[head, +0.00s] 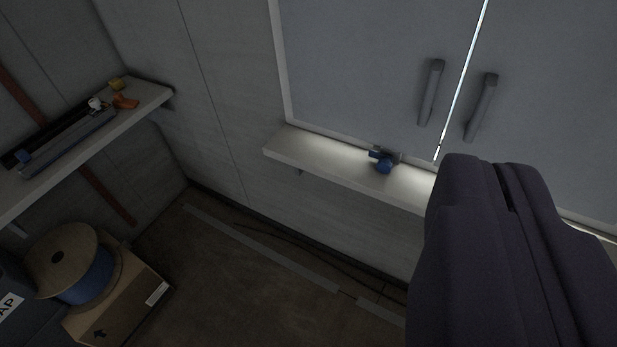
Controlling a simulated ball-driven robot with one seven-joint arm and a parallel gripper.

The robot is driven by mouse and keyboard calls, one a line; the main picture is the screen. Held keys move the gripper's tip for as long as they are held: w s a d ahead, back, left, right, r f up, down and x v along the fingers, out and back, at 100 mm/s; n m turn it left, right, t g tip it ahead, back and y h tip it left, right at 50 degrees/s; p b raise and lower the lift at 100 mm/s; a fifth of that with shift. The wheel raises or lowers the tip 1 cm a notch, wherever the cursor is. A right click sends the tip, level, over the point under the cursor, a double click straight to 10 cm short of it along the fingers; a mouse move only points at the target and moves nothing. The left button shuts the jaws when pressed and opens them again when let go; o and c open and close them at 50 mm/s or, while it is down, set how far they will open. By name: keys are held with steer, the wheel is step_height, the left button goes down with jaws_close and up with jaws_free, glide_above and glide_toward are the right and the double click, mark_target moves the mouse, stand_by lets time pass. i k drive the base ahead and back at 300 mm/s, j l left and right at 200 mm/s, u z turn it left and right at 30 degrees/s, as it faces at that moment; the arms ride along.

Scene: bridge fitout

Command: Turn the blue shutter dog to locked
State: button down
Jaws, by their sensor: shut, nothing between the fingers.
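The blue shutter dog (383,160) is small and sits at the bottom edge of the grey shutter doors, just above a pale sill (320,160). Its exact turn is too small to tell. My gripper (492,168) is the large dark shape at the lower right, in front of the sill. Its two halves lie close together with a thin dark slit between them, and nothing shows in it. It is to the right of the dog and apart from it in the picture.
Two shutter doors (350,60) with upright handles (431,92) meet at a bright gap. A shelf (150,92) at the left holds tools and small items. A cable spool (68,262) stands on a cardboard box (125,305) at lower left. The middle floor is mostly clear.

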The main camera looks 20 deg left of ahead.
mark_target(384, 165)
steer(key=j+z, duration=0.2)
steer(key=j, duration=0.45)
steer(key=j+z, duration=0.25)
steer(key=j, duration=0.4)
steer(key=l+u, duration=0.25)
steer(key=l, duration=0.4)
steer(key=l+u, duration=0.25)
steer(key=l, duration=0.4)
steer(key=l+u, duration=0.25)
steer(key=l, duration=0.4)
steer(key=k+l+u, duration=0.1)
steer(key=l+u, duration=0.15)
steer(key=l, duration=0.35)
steer(key=k, duration=1)
steer(key=i+j, duration=0.2)
steer(key=i, duration=0.25)
steer(key=i+j+u, duration=0.1)
steer(key=i, duration=0.4)
steer(key=i+j, duration=0.2)
steer(key=i, duration=0.25)
steer(key=i+j, duration=0.15)
steer(key=i, duration=0.35)
steer(key=u, duration=0.05)
